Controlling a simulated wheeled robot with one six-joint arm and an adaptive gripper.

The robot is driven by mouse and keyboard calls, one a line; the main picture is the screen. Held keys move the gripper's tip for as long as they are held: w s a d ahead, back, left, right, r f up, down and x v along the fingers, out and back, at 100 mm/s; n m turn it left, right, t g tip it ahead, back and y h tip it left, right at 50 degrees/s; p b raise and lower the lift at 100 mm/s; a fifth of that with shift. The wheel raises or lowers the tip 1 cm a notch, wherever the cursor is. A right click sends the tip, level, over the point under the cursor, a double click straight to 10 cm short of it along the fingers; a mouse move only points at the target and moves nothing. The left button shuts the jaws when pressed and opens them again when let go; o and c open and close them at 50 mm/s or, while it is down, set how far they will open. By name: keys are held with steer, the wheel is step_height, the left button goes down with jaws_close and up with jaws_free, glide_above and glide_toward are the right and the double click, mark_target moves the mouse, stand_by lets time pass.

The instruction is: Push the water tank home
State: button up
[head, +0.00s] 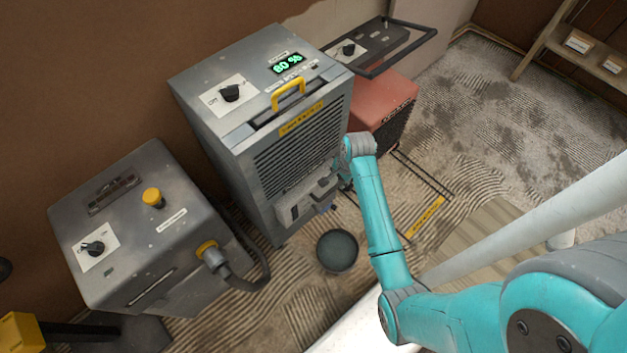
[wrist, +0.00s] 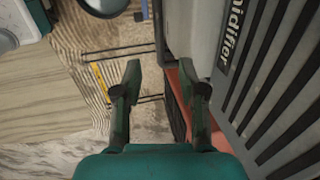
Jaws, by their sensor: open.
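The grey dehumidifier (head: 245,150) stands upright against the brown wall, with a lit green display reading 80 % and a yellow handle on top. A light grey part, apparently the water tank (head: 287,214), shows low on its front; my gripper partly covers it, so I cannot tell how far it sticks out. My gripper (head: 326,190) is at the lower front of the machine. In the wrist view my gripper (wrist: 160,78) is open with nothing between its fingers, and the dehumidifier's slatted front (wrist: 270,80) is close on the right.
A dark round bucket (head: 337,251) stands on the floor before the machine. A grey unit (head: 140,230) with a yellow button and hose is at left. A red machine (head: 385,105) stands behind to the right. Ridged floor is open at right, with a shelf (head: 580,50) beyond.

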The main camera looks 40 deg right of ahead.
mark_target(332, 189)
steer(key=f, duration=0.3)
steer(key=w+f, duration=0.1)
steer(key=f, duration=0.3)
steer(key=w+f, duration=0.1)
steer(key=f, duration=0.2)
steer(key=shift+f, duration=0.25)
jaws_close()
steer(key=shift+w, duration=0.1)
